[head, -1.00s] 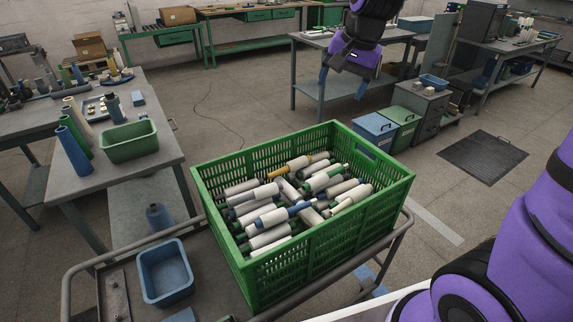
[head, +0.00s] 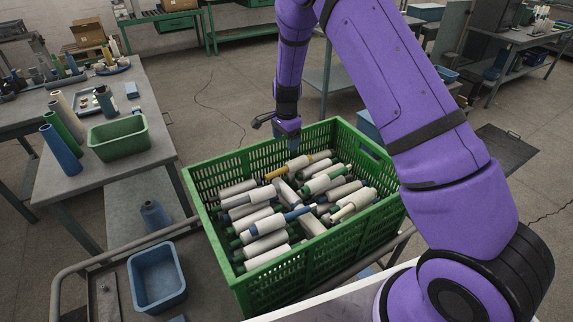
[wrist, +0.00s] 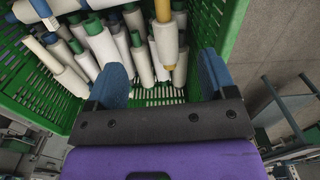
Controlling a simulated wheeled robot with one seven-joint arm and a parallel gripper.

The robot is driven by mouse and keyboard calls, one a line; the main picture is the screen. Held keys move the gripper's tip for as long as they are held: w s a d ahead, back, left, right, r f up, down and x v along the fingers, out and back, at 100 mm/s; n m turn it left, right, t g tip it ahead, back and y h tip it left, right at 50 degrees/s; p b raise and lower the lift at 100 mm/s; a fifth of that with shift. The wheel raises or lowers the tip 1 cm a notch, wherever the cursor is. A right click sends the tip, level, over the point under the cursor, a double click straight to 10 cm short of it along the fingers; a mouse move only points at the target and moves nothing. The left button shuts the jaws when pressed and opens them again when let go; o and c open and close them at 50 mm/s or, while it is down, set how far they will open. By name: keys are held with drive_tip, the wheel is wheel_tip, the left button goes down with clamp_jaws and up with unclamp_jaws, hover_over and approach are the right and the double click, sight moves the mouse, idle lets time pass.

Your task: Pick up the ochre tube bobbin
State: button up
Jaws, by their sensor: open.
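The ochre tube bobbin (head: 299,163) lies on top of the heap at the back of the green crate, its ochre tube showing at the left end. In the wrist view the bobbin (wrist: 166,43) is wound in white, with ochre above and a small ochre tip below. My gripper (head: 292,143) hangs over the back part of the crate, above the bobbin. In the wrist view my gripper (wrist: 163,80) is open, its two blue fingers apart with nothing between them. The bobbin lies ahead of the gap, apart from the fingers.
The green crate (head: 315,268) holds several other bobbins (head: 262,222) close around the ochre one. Its walls rise around the heap. A blue bin (head: 158,275) stands left of the crate. A table (head: 75,182) with a green tub (head: 118,138) is further left.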

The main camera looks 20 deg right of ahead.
sight(286, 165)
drive_tip(key=f, duration=0.6)
drive_tip(key=w+f, duration=0.1)
drive_tip(key=f, duration=0.2)
drive_tip(key=shift+w, duration=0.1)
drive_tip(key=shift+d+f, duration=0.15)
drive_tip(key=shift+f, duration=2.4)
drive_tip(key=c, duration=1)
